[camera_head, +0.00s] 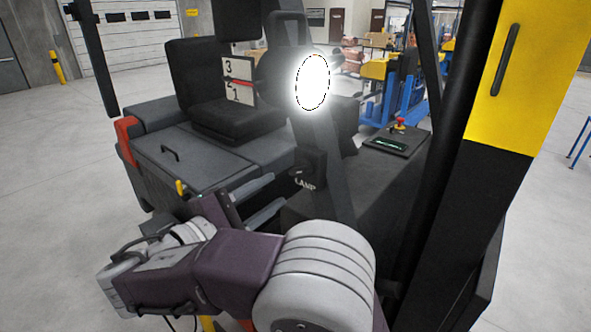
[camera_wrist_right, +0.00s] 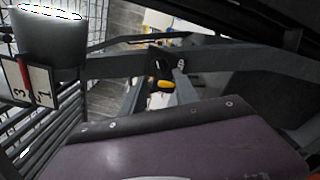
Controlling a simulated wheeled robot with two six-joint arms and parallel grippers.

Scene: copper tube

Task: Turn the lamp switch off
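The lamp (camera_head: 312,82) glows bright white on a dark post in the head view; its lit rim (camera_wrist_right: 50,12) shows at the upper left of the wrist view. The lamp switch (camera_head: 308,167) is a small dark box on the post, above the word LAMP. In the wrist view the switch (camera_wrist_right: 158,66) shows with a yellow part at its lower edge. My right gripper (camera_head: 278,190) has two grey fingers spread apart, just left of and below the switch. They look empty; I cannot tell whether they touch it. My left gripper is not in view.
The lamp's post (camera_head: 325,130) rises beside a dark seat (camera_head: 215,90) and a grey vehicle body (camera_head: 190,155). A thick black and yellow pillar (camera_head: 500,120) stands at the right. A red knob (camera_head: 399,124) sits on a dark panel. Open floor lies at the left.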

